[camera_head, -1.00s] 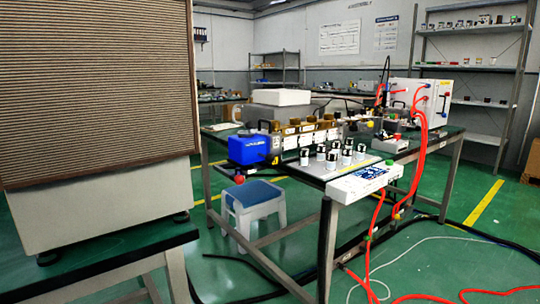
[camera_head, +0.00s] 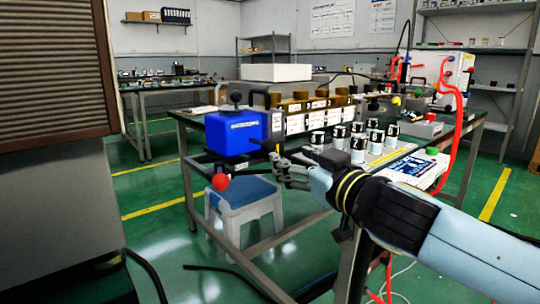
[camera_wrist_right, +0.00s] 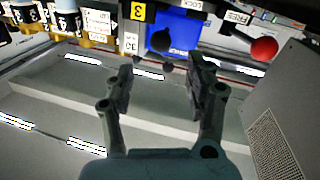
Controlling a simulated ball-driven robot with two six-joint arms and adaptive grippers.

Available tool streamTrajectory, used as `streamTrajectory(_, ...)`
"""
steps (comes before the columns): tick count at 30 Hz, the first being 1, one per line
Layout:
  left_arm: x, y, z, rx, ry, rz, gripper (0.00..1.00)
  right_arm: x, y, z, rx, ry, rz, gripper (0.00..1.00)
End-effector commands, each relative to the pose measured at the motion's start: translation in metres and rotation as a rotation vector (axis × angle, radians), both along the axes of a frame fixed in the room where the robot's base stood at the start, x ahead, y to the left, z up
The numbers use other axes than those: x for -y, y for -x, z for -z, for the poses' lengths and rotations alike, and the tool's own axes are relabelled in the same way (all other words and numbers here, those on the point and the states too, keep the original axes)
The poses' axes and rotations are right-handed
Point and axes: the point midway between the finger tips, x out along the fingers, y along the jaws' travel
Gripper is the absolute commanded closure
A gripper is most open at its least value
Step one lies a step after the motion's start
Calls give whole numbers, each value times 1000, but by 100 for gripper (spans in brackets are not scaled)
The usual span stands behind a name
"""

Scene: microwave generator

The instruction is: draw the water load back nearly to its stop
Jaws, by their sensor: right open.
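A blue block (camera_head: 234,132), which looks like the water load, sits at the left end of the bench row and carries a label too small to read. A red ball knob (camera_head: 221,182) hangs below its front. My right gripper (camera_head: 282,166) is open and empty, just right of and below the blue block, apart from it as far as I can tell. In the right wrist view the blue block (camera_wrist_right: 183,37) lies beyond the open fingers (camera_wrist_right: 162,72), with a dark round knob in front. The red ball (camera_wrist_right: 263,49) is to the right there. My left gripper is out of view.
Several black-and-white cylinders (camera_head: 358,149) stand on the bench right of the blue block. A white control box (camera_head: 420,168) is at the front right, partly behind my right arm. A louvred cabinet (camera_head: 55,75) fills the left.

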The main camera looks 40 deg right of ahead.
Motion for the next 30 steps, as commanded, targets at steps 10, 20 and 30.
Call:
streamTrajectory(10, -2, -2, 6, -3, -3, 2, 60, 6, -53, 1, 5, -2, 1, 45)
streamTrajectory(20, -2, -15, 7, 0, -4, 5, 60, 12, -102, 2, 1, -1, 0, 45)
streamTrajectory(30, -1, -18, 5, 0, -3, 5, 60, 12, -107, 1, 0, 0, -1, 45)
